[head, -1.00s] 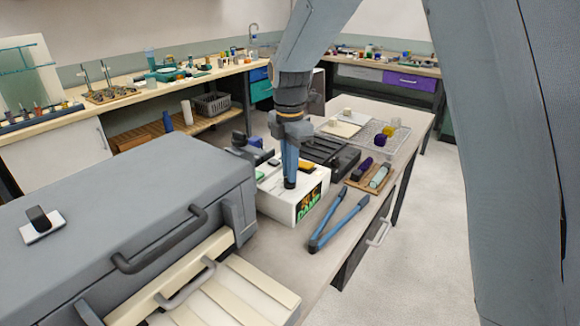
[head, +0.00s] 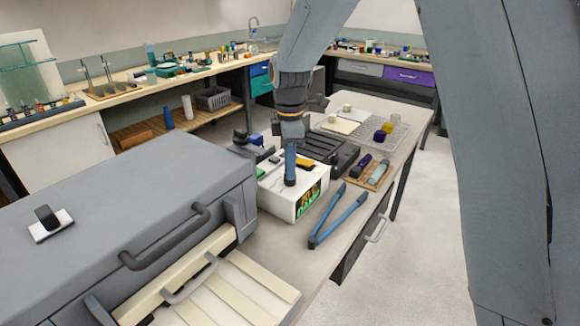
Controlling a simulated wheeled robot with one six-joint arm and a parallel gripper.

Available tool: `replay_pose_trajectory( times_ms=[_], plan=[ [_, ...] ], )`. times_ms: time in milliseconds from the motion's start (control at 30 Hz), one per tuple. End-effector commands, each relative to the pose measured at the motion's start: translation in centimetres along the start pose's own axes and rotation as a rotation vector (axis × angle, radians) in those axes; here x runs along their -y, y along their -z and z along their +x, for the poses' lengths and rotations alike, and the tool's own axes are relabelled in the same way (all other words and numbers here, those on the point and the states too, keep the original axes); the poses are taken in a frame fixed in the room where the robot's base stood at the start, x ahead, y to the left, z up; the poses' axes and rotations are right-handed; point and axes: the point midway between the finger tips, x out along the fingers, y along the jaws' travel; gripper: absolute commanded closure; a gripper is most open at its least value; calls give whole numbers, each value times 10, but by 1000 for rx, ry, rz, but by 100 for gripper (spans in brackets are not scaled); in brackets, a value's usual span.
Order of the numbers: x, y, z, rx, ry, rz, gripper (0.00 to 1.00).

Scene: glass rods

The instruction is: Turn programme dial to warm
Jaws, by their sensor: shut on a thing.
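A white box-shaped unit (head: 281,207) stands on the bench in the head view. Its front carries a small dark screen (head: 308,199) with green and orange markings too small to read. My gripper (head: 290,178) points straight down over the unit's top. Its blue fingers are shut on a dark dial (head: 290,183), which is mostly hidden by them. The dial's pointer and its labels cannot be made out. A yellow piece (head: 305,162) lies on the unit behind the gripper.
Blue-handled tongs (head: 338,218) lie right of the unit. A wooden board (head: 368,181) with cylinders and a black case (head: 333,155) are behind. A large grey cabinet (head: 120,215) fills the left foreground.

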Motion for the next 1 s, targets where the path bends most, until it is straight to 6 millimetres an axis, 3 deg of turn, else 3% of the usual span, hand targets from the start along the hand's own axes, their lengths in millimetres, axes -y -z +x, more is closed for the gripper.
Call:
replay_pose_trajectory(
  times_ms=[200,233,333,700,1000],
  plan=[
    [0,-1,-1,1,-1,-1,100],
    [0,-1,-1,1,-1,-1,89],
    [0,0,0,1,-1,-1,72],
    [-1,0,-4,0,-2,-2,72],
    [-1,0,-49,0,-5,-1,72]
  ],
)
